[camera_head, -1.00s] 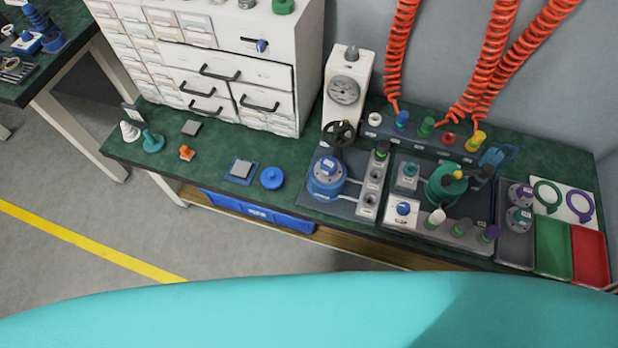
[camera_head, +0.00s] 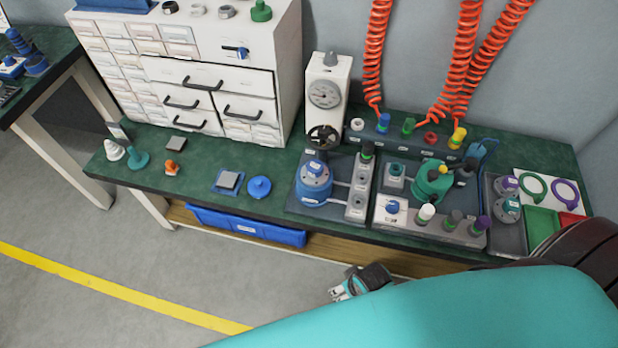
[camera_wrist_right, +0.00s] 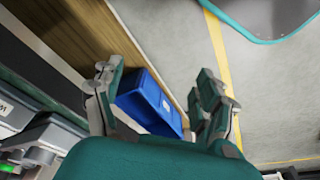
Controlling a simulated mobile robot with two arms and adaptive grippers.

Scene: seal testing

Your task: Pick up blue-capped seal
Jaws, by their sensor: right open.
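A blue-capped plug (camera_head: 383,122) stands upright in the connector rail (camera_head: 442,146) at the back of the bench, beside a green, a red and a yellow one. A blue round fixture (camera_head: 315,180) and a blue disc (camera_head: 259,187) with a knob also show; I cannot tell for sure which is the named seal. My right gripper (camera_head: 340,291) is low in front of the bench, well apart from these things. In the right wrist view (camera_wrist_right: 157,75) its fingers are spread and empty. My left gripper is not in view.
The green-topped bench (camera_head: 205,160) carries a dial gauge stand (camera_head: 326,92), a white drawer cabinet (camera_head: 202,60) and trays at the right. Orange coiled hoses (camera_head: 463,60) hang behind. The floor in front is clear.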

